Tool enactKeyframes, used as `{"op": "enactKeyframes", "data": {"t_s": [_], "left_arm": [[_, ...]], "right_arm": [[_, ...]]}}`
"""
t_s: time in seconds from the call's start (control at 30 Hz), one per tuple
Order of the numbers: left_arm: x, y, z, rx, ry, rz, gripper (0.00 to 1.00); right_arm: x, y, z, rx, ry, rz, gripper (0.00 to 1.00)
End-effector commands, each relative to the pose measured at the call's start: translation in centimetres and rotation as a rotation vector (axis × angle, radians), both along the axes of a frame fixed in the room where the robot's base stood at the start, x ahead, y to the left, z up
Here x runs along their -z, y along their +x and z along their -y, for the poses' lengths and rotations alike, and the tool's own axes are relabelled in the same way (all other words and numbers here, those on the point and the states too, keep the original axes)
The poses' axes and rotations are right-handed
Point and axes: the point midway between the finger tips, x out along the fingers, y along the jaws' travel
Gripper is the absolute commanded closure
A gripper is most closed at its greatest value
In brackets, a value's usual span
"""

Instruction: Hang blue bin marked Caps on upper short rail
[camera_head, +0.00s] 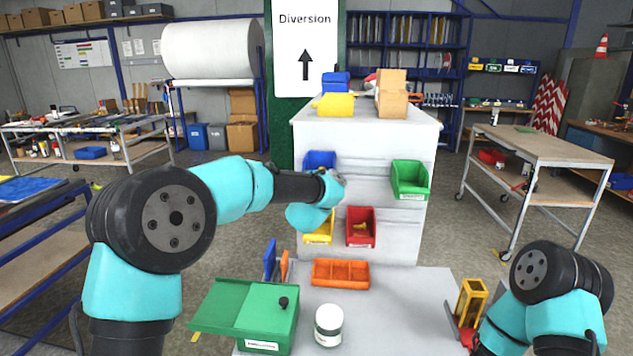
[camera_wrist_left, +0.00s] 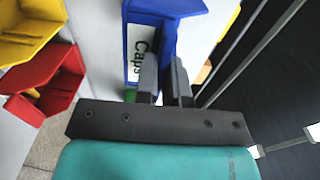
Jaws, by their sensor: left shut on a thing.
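The blue bin marked Caps (camera_wrist_left: 166,8) shows at the top centre of the left wrist view, its label turned sideways. My left gripper (camera_wrist_left: 165,78) is shut on one wall of it. In the head view, a blue bin (camera_head: 320,159) shows at the upper left of the white panel (camera_head: 372,142), its lower part hidden by my left arm. My left fingertips are hidden there. I cannot tell whether the bin touches a rail. My right arm is at the lower right; its fingers are not clearly visible.
A green bin (camera_head: 409,178) hangs upper right on the panel. A yellow bin (camera_head: 319,236) and a red bin (camera_head: 360,227) are lower. An orange tray (camera_head: 340,273), green box (camera_head: 265,325), white jar (camera_head: 329,326) and yellow holder (camera_head: 471,300) stand on the table.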

Motion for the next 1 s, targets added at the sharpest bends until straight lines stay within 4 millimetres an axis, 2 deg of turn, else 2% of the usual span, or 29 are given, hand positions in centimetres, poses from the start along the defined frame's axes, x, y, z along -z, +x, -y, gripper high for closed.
{"op": "enactKeyframes", "data": {"t_s": [1.0], "left_arm": [[1.5, 0.0, 0.0, 0.0, 0.0, 0.0, 1.0]], "right_arm": [[0.0, 0.0, 0.0, 0.0, 0.0, 0.0, 0.73]]}}
